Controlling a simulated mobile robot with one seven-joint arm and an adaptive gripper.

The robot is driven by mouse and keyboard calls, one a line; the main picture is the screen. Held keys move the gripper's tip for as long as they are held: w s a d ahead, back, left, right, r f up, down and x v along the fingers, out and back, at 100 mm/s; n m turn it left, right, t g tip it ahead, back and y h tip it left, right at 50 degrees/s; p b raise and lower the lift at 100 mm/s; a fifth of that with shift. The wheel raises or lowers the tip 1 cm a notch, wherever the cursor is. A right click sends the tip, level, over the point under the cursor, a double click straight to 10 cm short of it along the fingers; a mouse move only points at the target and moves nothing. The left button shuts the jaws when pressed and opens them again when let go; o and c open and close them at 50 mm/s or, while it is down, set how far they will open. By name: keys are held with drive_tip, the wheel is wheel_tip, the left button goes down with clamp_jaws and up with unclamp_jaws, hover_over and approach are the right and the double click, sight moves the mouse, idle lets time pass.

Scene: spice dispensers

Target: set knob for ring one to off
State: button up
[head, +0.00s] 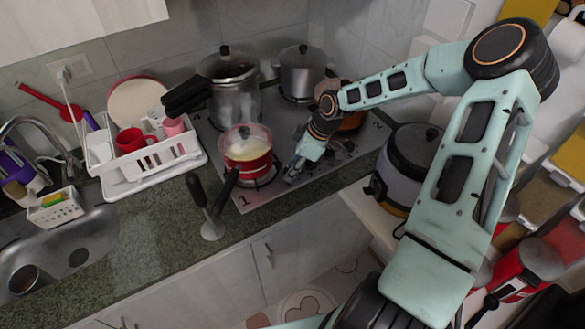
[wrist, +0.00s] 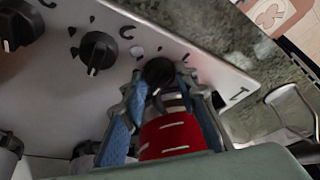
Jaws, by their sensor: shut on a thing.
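My gripper (head: 293,172) reaches down to the front strip of the stove (head: 262,198), right of the red pot (head: 246,164). In the wrist view, my gripper's blue-padded fingertips (wrist: 158,80) are closed around a round black knob (wrist: 158,70). This is the knob closest to the printed "1" (wrist: 238,94). Another knob (wrist: 18,25) is at the far left edge.
The red pot's dark handle juts over the counter's front. Steel pots (head: 235,98) stand at the back. A rice cooker (head: 405,165) is right of the stove. A dish rack (head: 150,155) and a black-handled utensil (head: 203,200) are to the left.

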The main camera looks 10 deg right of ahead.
idle(0.4)
drive_tip(key=o, duration=1.2)
drive_tip(key=shift+c, duration=0.2)
drive_tip(key=v, duration=1.2)
